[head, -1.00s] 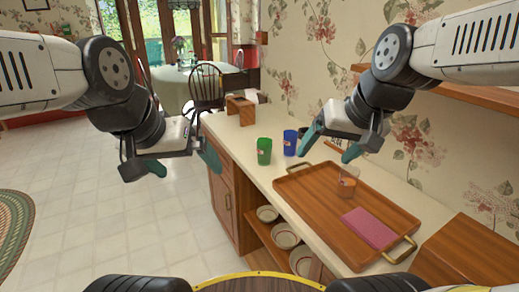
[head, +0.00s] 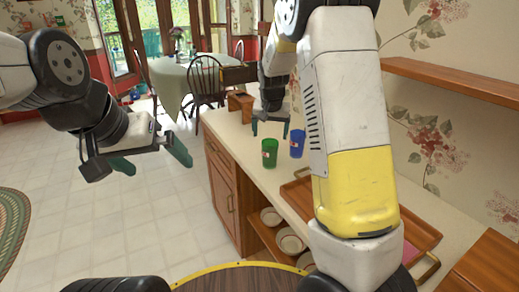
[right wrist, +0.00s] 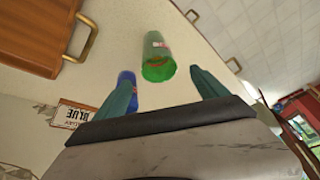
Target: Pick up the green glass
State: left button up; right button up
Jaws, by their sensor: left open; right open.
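The green glass (head: 270,153) stands upright on the cream counter (head: 247,150), near its front edge. My right gripper (head: 270,128) is open and empty just above and behind the glass in the head view. In the right wrist view the green glass (right wrist: 157,60) is ahead, in line with the gap between the open fingers of my right gripper (right wrist: 161,82), and not gripped. My left gripper (head: 150,160) is open and empty over the floor, left of the counter.
A blue glass (head: 297,146) stands close to the right of the green one; the right wrist view shows it (right wrist: 127,78) beside one finger. A wooden tray (head: 298,190) lies nearer on the counter, partly hidden by my right arm. A wooden shelf (head: 450,85) juts from the wall.

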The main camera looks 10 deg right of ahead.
aim_at(270, 145)
jog(key=x, duration=0.7)
jog(key=shift+f, duration=0.35)
jog(key=shift+s, duration=0.1)
jog(key=c, duration=1.7)
